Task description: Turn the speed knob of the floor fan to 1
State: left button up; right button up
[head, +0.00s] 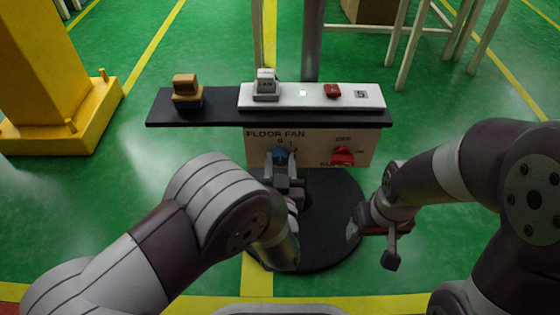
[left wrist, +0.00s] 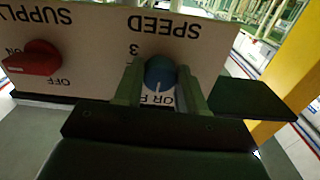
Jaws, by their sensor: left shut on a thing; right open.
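The blue speed knob (head: 280,156) sits on the left of the front panel (head: 312,150) lettered "FLOOR FAN". In the left wrist view, which is upside down, the knob (left wrist: 160,72) shows under "SPEED", with a "3" beside it. Its white mark points down in that picture, towards the panel's top; the number there is hidden. My left gripper (head: 283,176) is shut on the knob, one finger on each side in the left wrist view (left wrist: 157,88). My right gripper (head: 372,242) is open and empty, low and right of the panel.
A red supply knob (head: 343,157) with ON and OFF lettering is on the panel's right. Above is a dark shelf (head: 217,112) with a white strip (head: 310,101), a grey-white device (head: 266,84), a red switch (head: 332,90) and a brown device (head: 186,88). A yellow post (head: 42,70) stands left.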

pick_arm(q)
jog(key=m+p, duration=0.1)
jog(key=p, duration=0.1)
jog(key=m+p, duration=0.2)
jog(key=shift+r+m, duration=0.25)
jog(key=shift+m, duration=0.05)
jog(key=shift+f+m+p, duration=0.2)
jog(key=shift+m+p, duration=1.45)
jog(key=shift+m, duration=0.15)
jog(key=o, duration=1)
jog(key=shift+o, duration=0.2)
jog(key=shift+f, duration=0.1)
